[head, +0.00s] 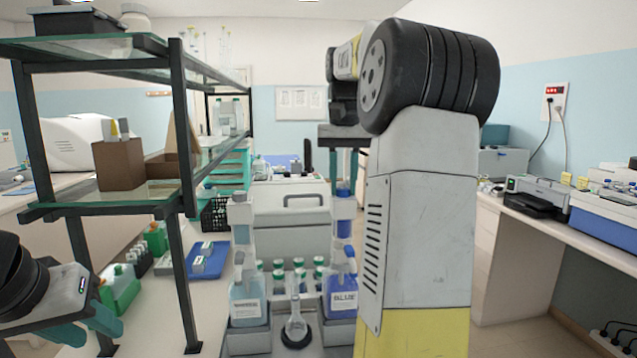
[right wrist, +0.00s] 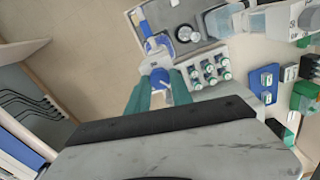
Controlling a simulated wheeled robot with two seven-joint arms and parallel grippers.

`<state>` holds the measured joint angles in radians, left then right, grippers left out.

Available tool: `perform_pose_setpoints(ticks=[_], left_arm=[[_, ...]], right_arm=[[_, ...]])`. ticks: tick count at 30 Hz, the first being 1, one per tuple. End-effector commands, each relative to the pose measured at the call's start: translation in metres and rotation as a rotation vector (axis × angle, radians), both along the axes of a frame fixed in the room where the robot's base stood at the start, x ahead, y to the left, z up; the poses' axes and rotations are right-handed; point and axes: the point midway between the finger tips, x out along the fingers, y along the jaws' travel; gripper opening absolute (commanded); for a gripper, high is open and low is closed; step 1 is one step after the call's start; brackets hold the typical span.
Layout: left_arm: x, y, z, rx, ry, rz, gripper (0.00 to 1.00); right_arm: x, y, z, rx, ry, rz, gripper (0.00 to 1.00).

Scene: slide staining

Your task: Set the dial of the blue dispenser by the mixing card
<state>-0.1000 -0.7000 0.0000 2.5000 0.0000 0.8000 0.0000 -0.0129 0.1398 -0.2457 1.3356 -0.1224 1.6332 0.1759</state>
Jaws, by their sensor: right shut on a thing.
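The blue dispenser (head: 342,292) is a bottle of blue liquid labelled "BLUE", with a tall white and blue head (head: 343,207). My right gripper (head: 345,180) comes down from above and is shut on the top of that head. In the right wrist view its teal fingers (right wrist: 161,88) stand on either side of the round blue top (right wrist: 159,77). The dial's setting cannot be read. My left gripper (head: 103,328) is at the lower left, its fingers apart and empty. I cannot make out a mixing card.
A second dispenser (head: 248,297) with pale blue liquid stands to the left, and a glass flask (head: 296,328) stands between. Several green-capped vials (head: 298,265) are behind. A glass shelf rack (head: 181,130) rises at left. A blue tray (head: 209,260) lies beyond it.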

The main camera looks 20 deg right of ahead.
Motion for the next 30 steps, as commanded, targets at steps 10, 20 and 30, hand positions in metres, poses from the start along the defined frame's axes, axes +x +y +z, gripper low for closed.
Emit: perform_pose_setpoints(ticks=[10, 20, 30], left_arm=[[0.0000, 0.0000, 0.0000, 0.000, 0.000, 0.000, 0.36], [0.0000, 0.0000, 0.0000, 0.000, 0.000, 0.000, 0.36], [0.0000, 0.0000, 0.0000, 0.000, 0.000, 0.000, 0.36]], right_arm=[[0.0000, -0.0001, 0.0001, 0.000, 0.000, 0.151, 0.00], [0.0000, 0.0001, 0.0001, 0.000, 0.000, 0.181, 0.00], [0.0001, 0.0001, 0.0001, 0.000, -0.001, 0.180, 0.48]])
